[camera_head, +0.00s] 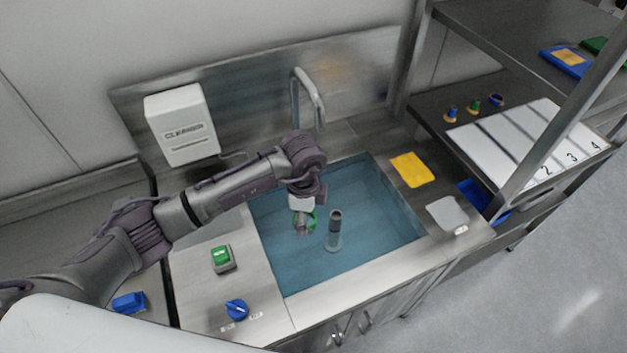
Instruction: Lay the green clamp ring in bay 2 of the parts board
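The green clamp ring (314,216) is at the fingertips of my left gripper (302,228), over the water-filled sink. The fingers hide part of the ring, and they look shut on it. The parts board (508,140) is a white panel with dark dividing lines, on the counter at the right. Its labels 2, 3 and 4 show along the front edge; a shelf post hides part of it near label 2. The visible bays look empty. My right gripper is not in view.
A grey upright cylinder (335,232) stands in the sink (385,235), just right of the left gripper. A tap (310,95) rises behind. A yellow cloth (411,169) and a pale pad (447,214) lie right of the sink. Small parts (473,107) stand behind the board.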

